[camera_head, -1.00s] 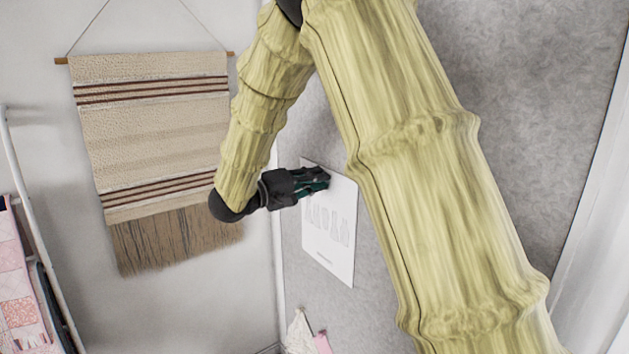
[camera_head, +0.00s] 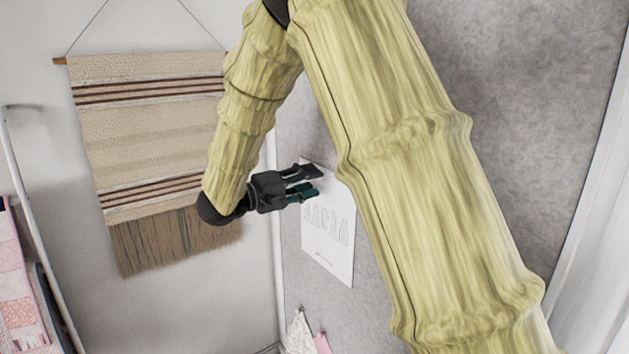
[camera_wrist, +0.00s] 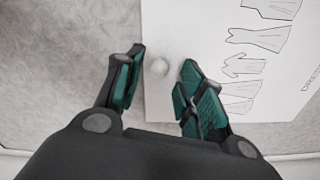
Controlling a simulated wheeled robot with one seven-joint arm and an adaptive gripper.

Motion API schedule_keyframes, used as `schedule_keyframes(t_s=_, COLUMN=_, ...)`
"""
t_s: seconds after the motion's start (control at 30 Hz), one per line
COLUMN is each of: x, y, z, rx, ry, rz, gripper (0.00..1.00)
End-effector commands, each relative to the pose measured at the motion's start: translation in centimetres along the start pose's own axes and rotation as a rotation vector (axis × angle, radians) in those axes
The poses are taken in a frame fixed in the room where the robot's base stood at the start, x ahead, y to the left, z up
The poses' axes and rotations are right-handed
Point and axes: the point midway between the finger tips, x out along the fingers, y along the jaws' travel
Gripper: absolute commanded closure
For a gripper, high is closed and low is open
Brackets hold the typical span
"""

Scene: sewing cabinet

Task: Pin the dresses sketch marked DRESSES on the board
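The white sketch sheet (camera_head: 330,238) with drawn dresses is flat against the grey board (camera_head: 372,262). In the wrist view the sheet (camera_wrist: 205,30) shows several dress outlines and partly cut-off lettering that seems to read DRESSES. In the head view my gripper (camera_head: 318,182) is at the sheet's upper part. My arm hides part of the board.
A striped woven hanging (camera_head: 150,130) is on the wall at left. A white rail or rack (camera_head: 38,220) with pink patchwork fabric (camera_head: 18,290) stands at lower left. Small cloth pieces (camera_head: 303,335) hang below the sheet. The board around the sheet is bare.

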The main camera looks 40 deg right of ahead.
Motion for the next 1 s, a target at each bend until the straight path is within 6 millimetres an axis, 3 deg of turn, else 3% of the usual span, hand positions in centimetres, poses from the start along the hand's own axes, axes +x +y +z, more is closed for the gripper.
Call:
schedule_keyframes(t_s=0.3, x=-5.9, y=0.0, z=0.0, rx=0.0, ry=0.001, rz=0.0, gripper=0.61)
schedule_keyframes(t_s=0.5, x=-8.4, y=0.0, z=0.0, rx=0.0, ry=0.0, rz=0.0, gripper=0.61)
schedule_keyframes(t_s=0.87, x=-9.4, y=-0.2, z=0.0, rx=0.0, ry=0.003, rz=-0.001, gripper=0.61)
schedule_keyframes(t_s=1.0, x=-9.0, y=-3.1, z=0.1, rx=0.018, ry=0.053, rz=-0.008, gripper=0.61)
